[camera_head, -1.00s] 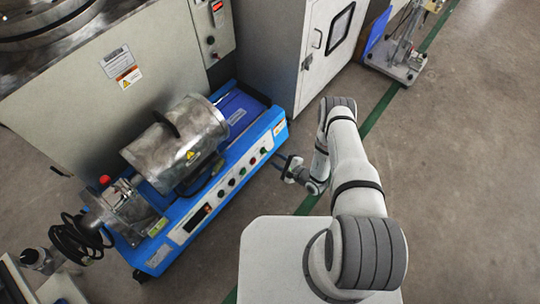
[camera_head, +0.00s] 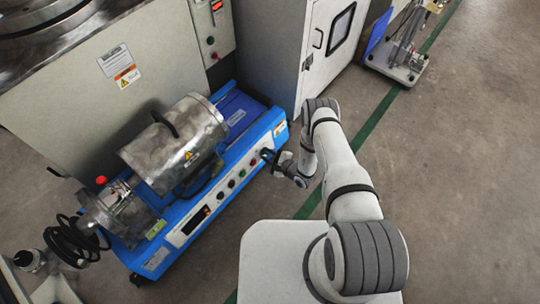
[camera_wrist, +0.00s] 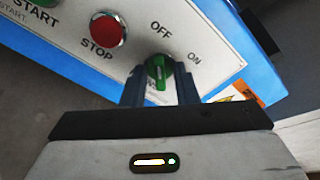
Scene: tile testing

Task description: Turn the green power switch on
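The green power switch (camera_wrist: 160,72) is a round rotary knob with a raised grip, in the wrist view. Its grip runs roughly up and down in that picture. The label OFF stands above it and ON to its upper right. My gripper (camera_wrist: 160,84) is open, with one finger on each side of the knob. The fingers look apart from the raised grip; contact with the knob's rim cannot be told. In the head view my gripper (camera_head: 268,155) is at the right end of the blue machine's front panel (camera_head: 187,229) and hides the switch.
A red STOP button (camera_wrist: 108,28) is left of the switch, with a START button (camera_wrist: 40,2) beyond it. A warning sticker (camera_wrist: 240,92) is to the right. A metal cylinder (camera_head: 178,143) sits on the blue machine. Open floor (camera_head: 450,190) lies to the right.

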